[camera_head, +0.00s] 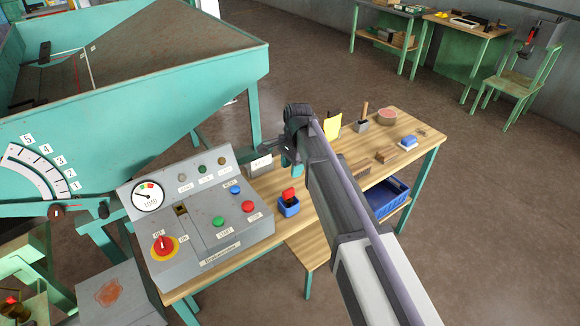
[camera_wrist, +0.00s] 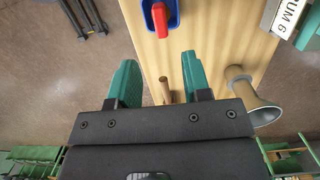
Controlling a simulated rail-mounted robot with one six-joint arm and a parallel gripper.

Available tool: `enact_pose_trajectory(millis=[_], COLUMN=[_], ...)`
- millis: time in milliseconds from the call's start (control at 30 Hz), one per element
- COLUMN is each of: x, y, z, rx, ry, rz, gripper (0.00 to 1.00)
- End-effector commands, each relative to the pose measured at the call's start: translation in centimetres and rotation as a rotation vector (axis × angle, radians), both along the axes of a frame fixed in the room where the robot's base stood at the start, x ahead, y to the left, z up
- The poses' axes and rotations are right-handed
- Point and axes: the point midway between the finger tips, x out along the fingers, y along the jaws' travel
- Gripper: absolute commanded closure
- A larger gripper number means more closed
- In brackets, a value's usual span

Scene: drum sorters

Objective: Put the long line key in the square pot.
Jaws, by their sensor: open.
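My gripper (camera_wrist: 158,66) is open above the wooden bench, with its two green fingers apart. A short brown wooden rod (camera_wrist: 164,90) shows between the fingers, below them; I cannot tell whether it is the long line key. A blue square-sided pot (camera_head: 289,208) stands on the bench with a red piece (camera_head: 289,194) in it. The pot (camera_wrist: 146,24) and the red piece (camera_wrist: 160,22) also show beyond the fingertips in the wrist view. A small grey square pot (camera_head: 361,127) with an upright wooden handle stands farther along the bench. My arm hides part of the bench.
A grey control box (camera_head: 200,220) with buttons fills the bench's left end.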

Motion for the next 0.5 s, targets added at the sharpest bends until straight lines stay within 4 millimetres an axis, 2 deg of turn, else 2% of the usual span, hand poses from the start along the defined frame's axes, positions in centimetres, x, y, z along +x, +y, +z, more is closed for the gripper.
enact_pose_trajectory(millis=[200,267,367,400,500], x=[0.0,-0.8,-5.4,-8.3,-15.8], y=[-0.1,-0.9,-5.4,-7.9,-13.7], z=[0.0,0.0,-0.1,-0.1,-0.1], rx=[0.0,0.0,-0.006,-0.011,-0.03], ry=[0.0,-0.005,-0.034,-0.051,-0.089], rz=[0.001,0.022,0.176,0.279,0.57], gripper=[0.56,0.56,0.56,0.56,0.56])
